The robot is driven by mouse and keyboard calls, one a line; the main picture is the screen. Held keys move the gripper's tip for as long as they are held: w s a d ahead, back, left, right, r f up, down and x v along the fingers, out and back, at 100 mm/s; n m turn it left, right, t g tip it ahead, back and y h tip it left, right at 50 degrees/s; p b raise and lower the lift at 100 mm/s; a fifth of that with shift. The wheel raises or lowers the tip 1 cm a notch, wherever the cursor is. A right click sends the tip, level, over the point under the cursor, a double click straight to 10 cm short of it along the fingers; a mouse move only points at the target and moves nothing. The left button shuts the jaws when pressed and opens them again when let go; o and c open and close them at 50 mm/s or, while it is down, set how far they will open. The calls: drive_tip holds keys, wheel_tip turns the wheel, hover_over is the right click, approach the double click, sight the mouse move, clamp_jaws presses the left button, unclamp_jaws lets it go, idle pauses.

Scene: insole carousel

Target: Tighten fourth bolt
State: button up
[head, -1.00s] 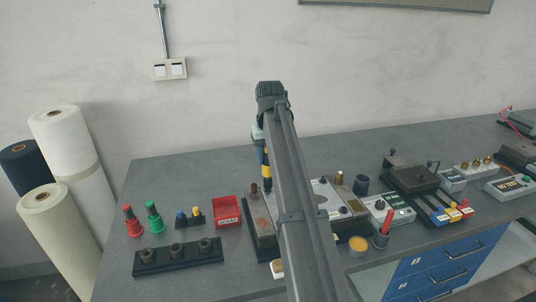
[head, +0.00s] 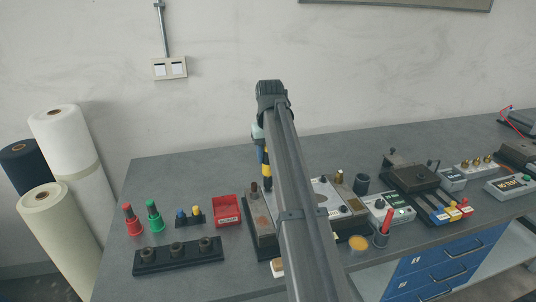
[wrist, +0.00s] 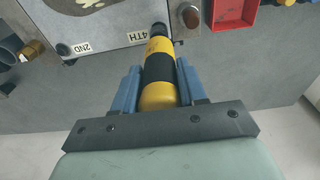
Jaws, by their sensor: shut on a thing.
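My gripper (wrist: 158,82) is shut on a yellow-and-black driver (wrist: 158,72), its blue fingers on either side of the handle. In the wrist view the driver's dark tip end lies at the corner of a light metal plate (wrist: 105,40), right beside the "4TH" label (wrist: 138,36). Any bolt under the tip is hidden, so I cannot tell whether they touch. A dark bolt head (wrist: 62,50) shows by the "2ND" label (wrist: 82,47). In the head view the driver (head: 267,172) points down at the plate (head: 325,190), which my arm partly covers.
A red bin (head: 227,211) stands left of the fixture. Farther left are a dark rack (head: 178,257), a red cone-based tool (head: 132,221) and a green one (head: 154,217). A dark cup (head: 361,184) and a control box (head: 392,210) are to the right.

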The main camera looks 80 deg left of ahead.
drive_tip(key=shift+f, duration=1)
idle(2.8)
drive_tip(key=shift+r, duration=0.15)
idle(0.3)
drive_tip(key=shift+r, duration=2.7)
